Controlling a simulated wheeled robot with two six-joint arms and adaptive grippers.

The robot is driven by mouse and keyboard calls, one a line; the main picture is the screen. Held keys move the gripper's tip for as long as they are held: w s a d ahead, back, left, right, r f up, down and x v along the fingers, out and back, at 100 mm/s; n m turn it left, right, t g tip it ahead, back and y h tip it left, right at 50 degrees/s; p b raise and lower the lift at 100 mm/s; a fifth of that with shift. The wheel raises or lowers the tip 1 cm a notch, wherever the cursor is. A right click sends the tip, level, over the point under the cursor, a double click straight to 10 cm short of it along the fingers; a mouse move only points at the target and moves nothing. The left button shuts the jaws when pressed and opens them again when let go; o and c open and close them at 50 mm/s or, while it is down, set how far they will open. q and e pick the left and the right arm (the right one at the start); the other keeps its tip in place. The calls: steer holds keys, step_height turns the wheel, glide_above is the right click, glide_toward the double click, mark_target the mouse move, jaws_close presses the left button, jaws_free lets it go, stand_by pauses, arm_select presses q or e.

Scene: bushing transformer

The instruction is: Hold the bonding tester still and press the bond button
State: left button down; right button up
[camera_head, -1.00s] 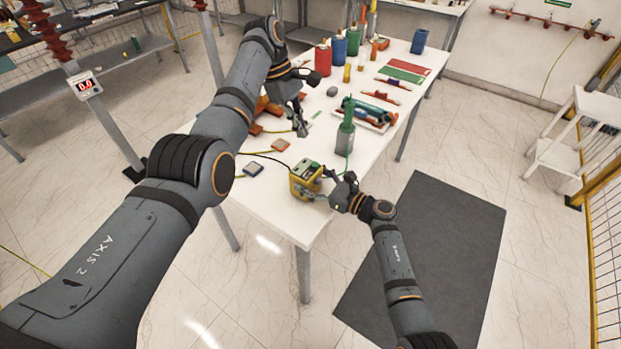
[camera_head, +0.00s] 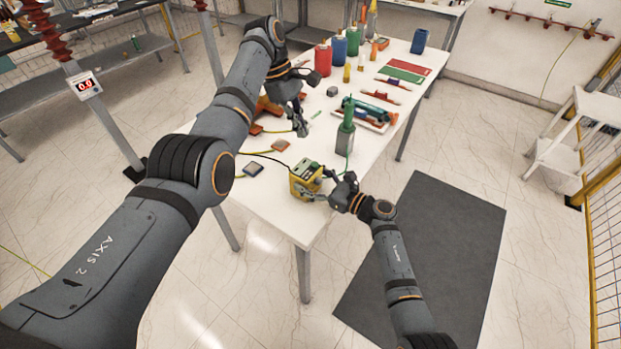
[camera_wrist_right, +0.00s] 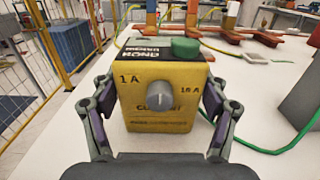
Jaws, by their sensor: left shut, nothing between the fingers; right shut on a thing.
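The bonding tester (camera_head: 303,178) is a yellow box standing upright near the front end of the white table. In the right wrist view the tester (camera_wrist_right: 158,117) shows a grey knob (camera_wrist_right: 161,94) on its face, marked 1 A and 16 A. The green bond button (camera_wrist_right: 185,47) is on its top. My right gripper (camera_head: 325,190) is shut on the tester, with one finger at each side; it also shows in the right wrist view (camera_wrist_right: 163,105). My left gripper (camera_head: 302,130) is shut and empty, over the table beyond the tester and apart from it.
Cables run from the tester. Bottles and tools fill the far half of the white table (camera_head: 265,203).

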mark_target(312, 164)
arm_select(q)
steer(key=d+m+t+h, duration=0.1)
steer(key=m+h, duration=0.1)
steer(key=m, duration=0.4)
steer(key=s+d+r+m+t+h, duration=0.1)
steer(key=m, duration=0.6)
steer(key=s+m+h, duration=0.1)
steer(key=m+h, duration=0.1)
steer(key=m, duration=0.4)
steer(key=shift+d+r+m+t+h, duration=0.3)
steer(key=shift+d+r+m+t, duration=0.05)
steer(key=shift+d+m+t, duration=0.05)
steer(key=shift+f, duration=0.1)
steer(key=shift+f, duration=4.35)
